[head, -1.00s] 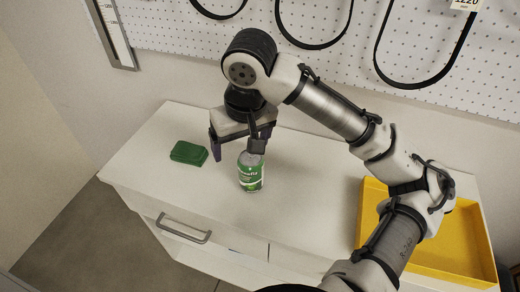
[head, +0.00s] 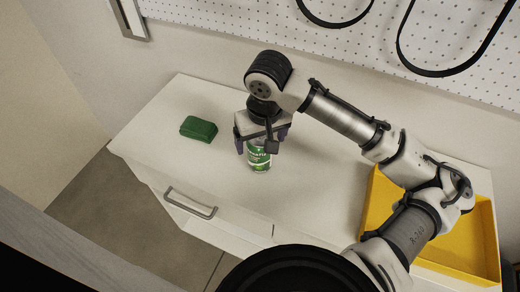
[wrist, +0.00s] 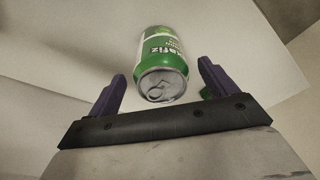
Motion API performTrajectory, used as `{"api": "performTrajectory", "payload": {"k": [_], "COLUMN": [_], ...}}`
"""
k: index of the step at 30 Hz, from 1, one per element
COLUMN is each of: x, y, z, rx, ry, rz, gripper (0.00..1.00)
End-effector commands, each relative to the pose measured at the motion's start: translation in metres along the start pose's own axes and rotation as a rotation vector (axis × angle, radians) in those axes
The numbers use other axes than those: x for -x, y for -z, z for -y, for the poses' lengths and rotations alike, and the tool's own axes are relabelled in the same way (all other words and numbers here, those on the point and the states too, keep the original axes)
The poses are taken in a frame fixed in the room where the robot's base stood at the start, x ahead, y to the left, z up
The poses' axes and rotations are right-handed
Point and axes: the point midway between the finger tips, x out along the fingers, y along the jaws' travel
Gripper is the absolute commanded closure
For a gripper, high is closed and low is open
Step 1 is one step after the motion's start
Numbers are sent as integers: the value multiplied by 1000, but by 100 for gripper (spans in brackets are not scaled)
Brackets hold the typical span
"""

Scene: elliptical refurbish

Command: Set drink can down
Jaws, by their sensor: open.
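The drink can (head: 259,158), green and white, stands upright on the white cabinet top (head: 320,185). My gripper (head: 256,147) is above it, pointing down, with its fingers at either side of the can's upper part. In the wrist view the can (wrist: 162,62) shows its silver lid and pull tab between the two purple fingers of my gripper (wrist: 161,75). The fingers are open, with a visible gap on each side of the can. The can's top is hidden by my gripper in the head view.
A green block-like item (head: 198,129) lies on the cabinet top to the left. A yellow open tray (head: 376,195) is at the right, partly behind my arm. A pegboard wall (head: 240,18) with black loops rises behind. The cabinet's front has a handle (head: 190,203).

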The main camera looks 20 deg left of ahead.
Motion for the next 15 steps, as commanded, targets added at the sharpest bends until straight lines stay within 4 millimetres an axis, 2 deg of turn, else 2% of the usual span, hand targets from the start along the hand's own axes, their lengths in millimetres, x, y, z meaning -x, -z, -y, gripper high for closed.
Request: {"api": "performTrajectory", "payload": {"k": [9, 15], "x": [-38, -43], "y": [-1, -1], "z": [2, 2], "rx": [-1, 0], "ry": [0, 0], "rz": [1, -1], "gripper": [15, 15]}}
